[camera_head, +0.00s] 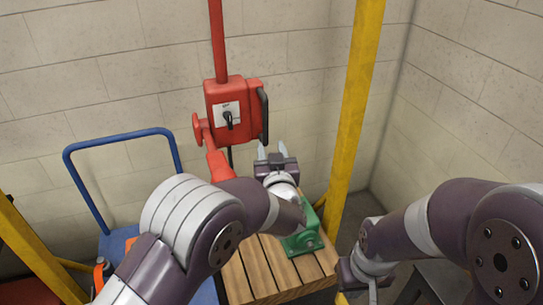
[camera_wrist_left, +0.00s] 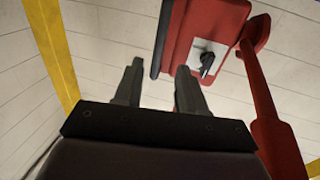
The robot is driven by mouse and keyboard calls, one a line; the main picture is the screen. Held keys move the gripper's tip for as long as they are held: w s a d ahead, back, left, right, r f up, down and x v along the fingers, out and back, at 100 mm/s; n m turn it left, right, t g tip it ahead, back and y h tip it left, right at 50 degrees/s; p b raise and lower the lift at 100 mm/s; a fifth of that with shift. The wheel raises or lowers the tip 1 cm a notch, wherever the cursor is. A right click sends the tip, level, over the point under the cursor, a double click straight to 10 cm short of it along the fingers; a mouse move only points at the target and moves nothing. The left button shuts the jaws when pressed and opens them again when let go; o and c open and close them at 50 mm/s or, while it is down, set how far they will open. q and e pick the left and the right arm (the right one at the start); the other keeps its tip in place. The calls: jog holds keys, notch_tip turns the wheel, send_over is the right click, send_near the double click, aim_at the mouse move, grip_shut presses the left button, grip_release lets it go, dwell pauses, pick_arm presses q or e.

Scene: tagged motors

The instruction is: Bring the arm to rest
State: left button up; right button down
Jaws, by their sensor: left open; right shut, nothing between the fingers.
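My left gripper (camera_head: 272,149) is raised in front of the wall, just right of and below the red switch box (camera_head: 217,92). Its two fingers point up, stand apart and hold nothing. In the left wrist view, the open left gripper (camera_wrist_left: 158,68) has the red box (camera_wrist_left: 212,20) beyond its right finger. My right gripper (camera_head: 371,292) is low at the lower right, pointing down, and is shut and empty. Its fingertips are small and partly lost against the dark background.
A green motor (camera_head: 303,240) sits on a slatted wooden pallet (camera_head: 262,272), partly hidden by my left arm. A yellow post (camera_head: 355,90) stands right of the left gripper. A blue cart handle (camera_head: 90,190) is at the left. A red lever (camera_head: 217,163) hangs by the box.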

pick_arm(q)
jog(key=shift+s, duration=0.35)
jog(key=s+d+f+m+g+h, duration=0.3)
jog(key=s+f+g+h, duration=0.35)
jog(key=f, duration=0.55)
jog(key=s+a+f+g+y, duration=0.2)
jog(key=s+a+g, duration=0.3)
jog(key=s, duration=0.1)
jog(key=s+a+r+n+g+y, duration=0.1)
jog(key=s+a+g, duration=0.1)
jog(key=s+a, duration=0.6)
jog(key=s+a+r+g+y+p, duration=0.1)
jog(key=s+a+g+y, duration=0.1)
jog(key=s+a, duration=0.5)
jog(key=a+g, duration=0.1)
jog(key=a, duration=0.3)
jog(key=shift+s+a+r+n, duration=0.25)
jog(key=shift+s+r+n, duration=0.05)
jog(key=shift+s+n, duration=0.1)
